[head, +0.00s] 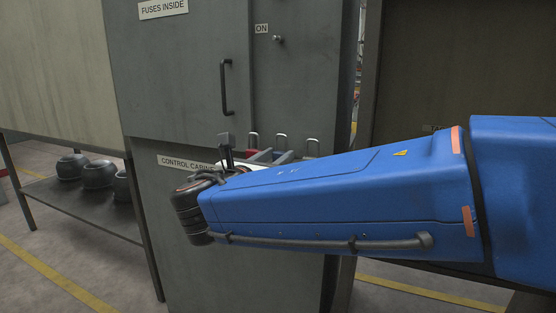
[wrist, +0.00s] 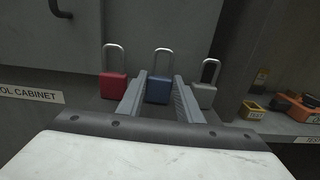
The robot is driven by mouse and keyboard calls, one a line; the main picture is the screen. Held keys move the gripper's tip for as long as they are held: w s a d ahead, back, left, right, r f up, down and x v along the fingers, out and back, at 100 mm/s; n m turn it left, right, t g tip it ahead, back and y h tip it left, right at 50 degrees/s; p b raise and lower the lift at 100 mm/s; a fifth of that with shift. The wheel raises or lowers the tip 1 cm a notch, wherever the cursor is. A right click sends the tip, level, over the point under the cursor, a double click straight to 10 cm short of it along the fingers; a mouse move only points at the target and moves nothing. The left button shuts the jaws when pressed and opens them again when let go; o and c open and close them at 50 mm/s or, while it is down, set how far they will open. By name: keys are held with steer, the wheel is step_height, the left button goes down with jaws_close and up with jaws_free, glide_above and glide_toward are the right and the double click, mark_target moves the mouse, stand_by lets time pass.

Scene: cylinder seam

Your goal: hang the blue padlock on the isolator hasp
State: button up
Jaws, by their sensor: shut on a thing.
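The blue padlock (wrist: 158,91) is upright in the wrist view, its silver shackle pointing up. It sits between the two fingers of my gripper (wrist: 160,80), which is shut on its body. I cannot make out the isolator hasp for certain; a small knob (head: 278,38) is by the ON label.
The grey control cabinet (head: 180,75) stands behind the padlocks, with a black handle (head: 226,88). A shelf (wrist: 275,121) at right in the wrist view holds yellow and orange items. A low rack (head: 85,210) with dark round parts is at left in the head view.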

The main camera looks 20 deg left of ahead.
step_height(320, 180, up, 18)
steer(key=shift+f, duration=0.15)
stand_by(0.7)
